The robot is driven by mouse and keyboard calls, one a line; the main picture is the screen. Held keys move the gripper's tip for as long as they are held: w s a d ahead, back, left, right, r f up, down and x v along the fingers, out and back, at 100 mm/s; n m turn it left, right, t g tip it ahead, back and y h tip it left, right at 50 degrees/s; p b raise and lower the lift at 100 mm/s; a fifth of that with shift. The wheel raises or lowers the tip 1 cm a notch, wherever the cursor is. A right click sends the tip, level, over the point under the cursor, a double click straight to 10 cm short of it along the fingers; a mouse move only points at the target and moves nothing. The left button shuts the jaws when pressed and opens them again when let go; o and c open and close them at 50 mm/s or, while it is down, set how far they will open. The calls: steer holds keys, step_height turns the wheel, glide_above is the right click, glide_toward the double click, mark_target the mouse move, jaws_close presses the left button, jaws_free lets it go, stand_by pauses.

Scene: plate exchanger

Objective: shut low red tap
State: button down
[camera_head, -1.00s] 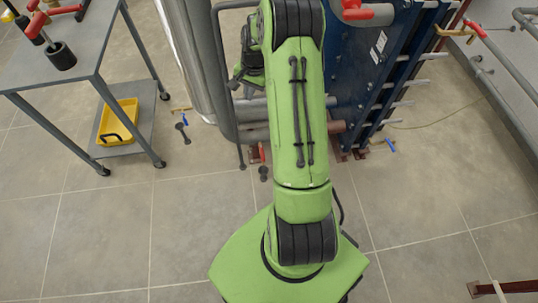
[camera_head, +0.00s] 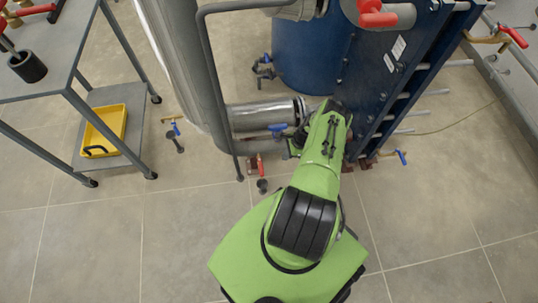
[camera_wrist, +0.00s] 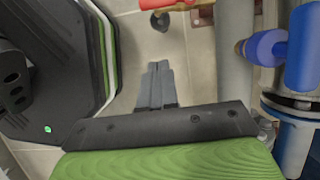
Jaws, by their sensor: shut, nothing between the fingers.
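The low red tap (camera_head: 260,163) shows in the head view near the floor, below the horizontal grey pipes and left of my arm. In the wrist view its red handle (camera_wrist: 163,4) lies across the top edge, partly cut off, with brass at its right end. My gripper (camera_wrist: 158,68) is shut and empty. Its fingertips point toward the tap across a gap of bare floor, apart from it. In the head view my gripper is largely hidden by my arm, right of the tap.
A blue-handled valve (camera_wrist: 265,47) stands close right of my gripper in the wrist view. The blue plate exchanger (camera_head: 392,70) rises right of my arm. A bent grey pipe (camera_head: 216,90) stands left. A cart with a yellow bin (camera_head: 104,130) is further left. Floor in front is clear.

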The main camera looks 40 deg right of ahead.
mark_target(261, 167)
steer(key=w+a+f+b, duration=0.4)
steer(key=a+f, duration=0.2)
steer(key=f, duration=0.3)
steer(key=shift+a+f, duration=0.15)
steer(key=shift+a, duration=0.1)
steer(key=shift+a, duration=0.1)
steer(key=shift+w+a+m, duration=0.1)
steer(key=shift+w+m, duration=0.05)
steer(key=shift+m, duration=0.15)
